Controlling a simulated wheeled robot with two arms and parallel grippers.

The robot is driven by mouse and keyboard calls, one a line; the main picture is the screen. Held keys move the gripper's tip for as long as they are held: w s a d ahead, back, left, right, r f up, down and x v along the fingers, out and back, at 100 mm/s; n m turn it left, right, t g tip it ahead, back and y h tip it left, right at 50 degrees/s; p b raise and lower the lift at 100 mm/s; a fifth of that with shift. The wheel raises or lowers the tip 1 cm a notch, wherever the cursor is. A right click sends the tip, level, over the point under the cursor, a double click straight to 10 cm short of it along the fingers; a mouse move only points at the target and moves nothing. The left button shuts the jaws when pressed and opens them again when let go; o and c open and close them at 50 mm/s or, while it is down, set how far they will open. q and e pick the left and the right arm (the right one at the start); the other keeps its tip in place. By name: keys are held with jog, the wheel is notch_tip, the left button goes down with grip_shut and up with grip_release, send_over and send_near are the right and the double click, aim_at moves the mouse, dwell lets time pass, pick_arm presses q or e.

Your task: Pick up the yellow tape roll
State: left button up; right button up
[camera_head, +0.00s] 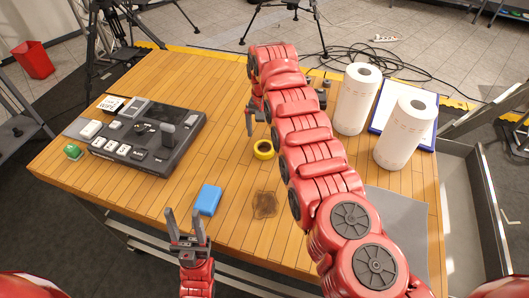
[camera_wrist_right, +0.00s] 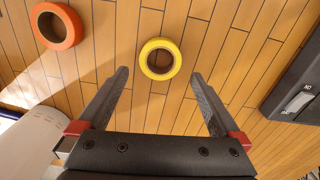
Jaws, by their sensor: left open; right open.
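The yellow tape roll (camera_head: 264,156) lies flat on the wooden table, just left of my right arm in the head view. In the right wrist view the yellow tape roll (camera_wrist_right: 145,60) shows whole, with bare wood in its hole, centred just beyond the fingertips. My right gripper (camera_wrist_right: 159,76) is open and empty, pointing down above the table. In the head view my right gripper (camera_head: 257,122) is partly hidden by its own arm, above and beyond the roll. My left gripper (camera_head: 187,228) is open and empty at the table's front edge.
An orange tape roll (camera_wrist_right: 57,44) lies left of the yellow one in the right wrist view. Two paper towel rolls (camera_head: 354,105) stand at the right. A dark control panel (camera_head: 180,145) lies at the left. A blue block (camera_head: 208,200) lies near the front edge.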

aim_at(264, 144)
jog(key=shift+s+f, duration=0.1)
jog(key=shift+f, duration=0.15)
notch_tip(264, 144, down, 6)
jog(key=b, duration=0.3)
jog(key=shift+r, duration=0.35)
jog(key=c, duration=1.2)
